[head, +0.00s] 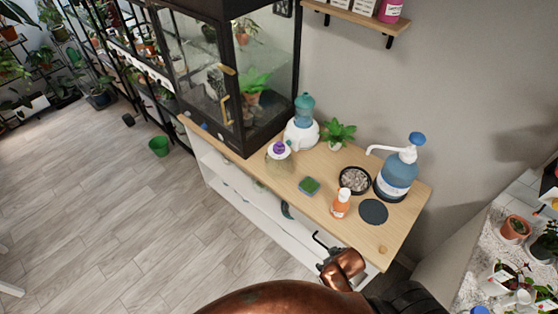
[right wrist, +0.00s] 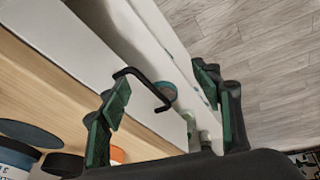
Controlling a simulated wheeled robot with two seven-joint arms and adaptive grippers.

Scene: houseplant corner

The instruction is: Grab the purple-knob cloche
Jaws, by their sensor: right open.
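The purple-knob cloche (head: 279,163) stands upright on the wooden top (head: 312,212) in the head view. It has a clear dome, a pale upper part and a purple knob, and sits at the front edge below the glass cabinet. My right gripper (right wrist: 162,83) is open and empty in the right wrist view, with green-padded fingers. It is over the front side of the white unit, and the cloche is not seen between its fingers. My left gripper is not in view.
A white-based bottle (head: 302,125), green sponge (head: 309,186), orange bottle (head: 341,204), pebble dish (head: 354,180) and blue pump bottle (head: 397,172) share the top. The glass cabinet (head: 240,75) stands behind-left of the cloche. A thin black bent bar (right wrist: 143,82) shows between my right fingers.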

